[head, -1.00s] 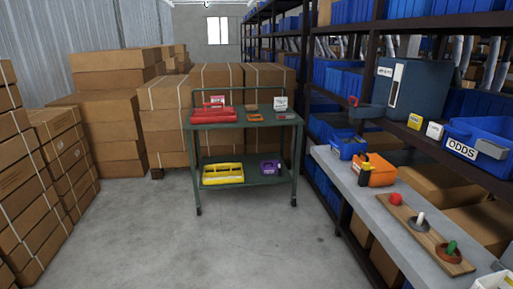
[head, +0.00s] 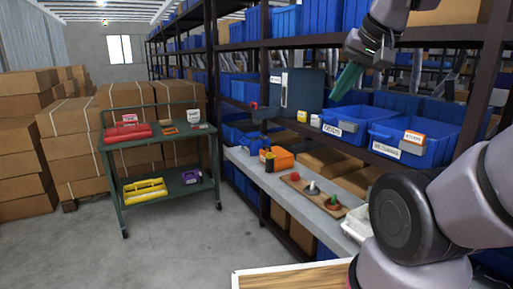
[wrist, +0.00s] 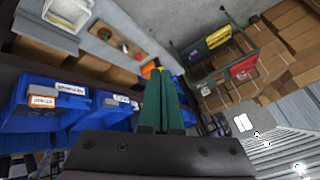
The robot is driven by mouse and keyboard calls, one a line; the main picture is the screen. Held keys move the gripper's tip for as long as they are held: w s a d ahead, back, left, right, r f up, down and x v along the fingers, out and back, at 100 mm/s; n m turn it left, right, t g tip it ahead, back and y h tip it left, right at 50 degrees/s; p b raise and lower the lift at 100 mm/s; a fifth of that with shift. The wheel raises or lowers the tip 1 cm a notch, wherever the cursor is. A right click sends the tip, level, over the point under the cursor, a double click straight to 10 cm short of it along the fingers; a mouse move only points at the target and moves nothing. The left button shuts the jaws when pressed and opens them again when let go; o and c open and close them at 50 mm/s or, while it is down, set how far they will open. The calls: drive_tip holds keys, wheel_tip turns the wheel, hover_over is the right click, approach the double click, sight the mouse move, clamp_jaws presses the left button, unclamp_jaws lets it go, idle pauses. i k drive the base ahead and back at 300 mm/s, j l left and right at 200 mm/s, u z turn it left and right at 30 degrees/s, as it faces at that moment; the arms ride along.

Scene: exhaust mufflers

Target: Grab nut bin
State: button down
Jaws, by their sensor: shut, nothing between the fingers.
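My gripper (head: 347,84) has green fingers and is raised at the upper right of the head view, pointing down and left. Its fingers (wrist: 163,102) are together and empty in the wrist view. No label clearly reads as nuts, so I cannot tell which bin is the nut bin. A blue bin (head: 357,112) with a white label sits on the right shelf, and a larger blue bin (head: 445,125) stands to its right. A small blue bin (head: 250,145) is on the grey ledge, partly hidden by an orange caddy. My gripper is above the shelf bins, touching none.
The grey ledge (head: 262,180) holds an orange caddy (head: 282,158) and a wooden board (head: 312,195) with coloured knobs. A green cart (head: 165,195) stands at left before stacked cartons (head: 20,135). A wooden tabletop (head: 295,277) is in front. The floor between is clear.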

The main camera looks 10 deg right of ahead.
sight(251, 143)
drive_tip(key=i+j+z, duration=0.15)
drive_tip(key=i+j, duration=0.2)
drive_tip(key=i+j+z, duration=0.15)
drive_tip(key=i+j, duration=0.2)
drive_tip(key=j, duration=0.15)
drive_tip(key=i+j+z, duration=0.1)
drive_tip(key=i+j, duration=0.25)
drive_tip(key=j, duration=0.15)
drive_tip(key=i+j+z, duration=0.15)
drive_tip(key=i+j, duration=0.15)
drive_tip(key=j, duration=0.2)
drive_tip(key=i+j+z, duration=0.15)
drive_tip(key=j, duration=0.4)
drive_tip(key=i+j+z, duration=0.15)
drive_tip(key=i+j, duration=0.2)
drive_tip(key=j, duration=0.2)
drive_tip(key=i+j+z, duration=0.1)
drive_tip(key=j, duration=0.5)
drive_tip(key=i+j+z, duration=0.15)
drive_tip(key=i+j, duration=0.15)
drive_tip(key=j, duration=0.35)
